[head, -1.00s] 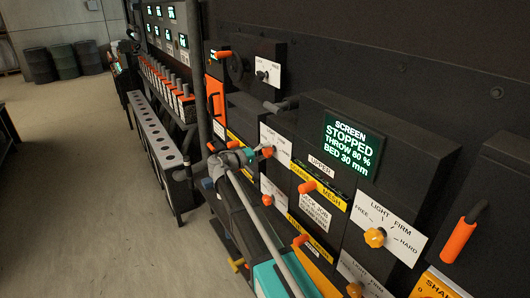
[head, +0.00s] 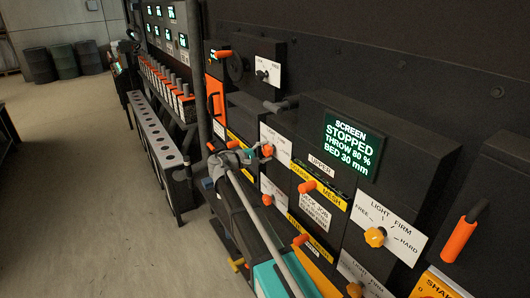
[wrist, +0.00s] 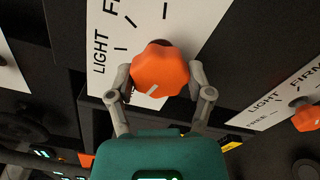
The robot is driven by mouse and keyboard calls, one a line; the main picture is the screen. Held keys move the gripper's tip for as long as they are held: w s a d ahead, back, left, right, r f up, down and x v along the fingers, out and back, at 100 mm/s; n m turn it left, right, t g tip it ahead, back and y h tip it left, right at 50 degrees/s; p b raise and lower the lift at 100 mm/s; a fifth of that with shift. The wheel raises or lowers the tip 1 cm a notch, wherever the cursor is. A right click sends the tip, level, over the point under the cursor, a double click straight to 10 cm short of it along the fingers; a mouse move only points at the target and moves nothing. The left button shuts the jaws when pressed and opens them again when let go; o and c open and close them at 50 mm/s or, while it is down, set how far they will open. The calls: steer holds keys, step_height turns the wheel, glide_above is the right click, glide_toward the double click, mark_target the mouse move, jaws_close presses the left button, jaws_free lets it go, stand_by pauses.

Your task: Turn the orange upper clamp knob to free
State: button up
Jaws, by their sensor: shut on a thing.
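The orange clamp knob (wrist: 160,68) is a lobed knob on a white dial plate (wrist: 104,80) marked LIGHT and FI..., the rest cut off or covered. My gripper (wrist: 160,88) is shut on this knob, one grey finger on each side. In the head view the knob (head: 267,150) shows small at the tip of my gripper (head: 260,153), left of the UPPER label. The FREE mark of this dial is not visible.
A second orange knob (wrist: 307,117) sits on a similar plate at right in the wrist view. Open floor (head: 85,210) lies left.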

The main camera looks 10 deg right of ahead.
steer(key=shift+w, duration=0.1)
steer(key=o, duration=1.1)
steer(key=shift+d, duration=0.1)
steer(key=shift+o, duration=0.2)
steer(key=v, duration=1.2)
steer(key=shift+f, duration=0.1)
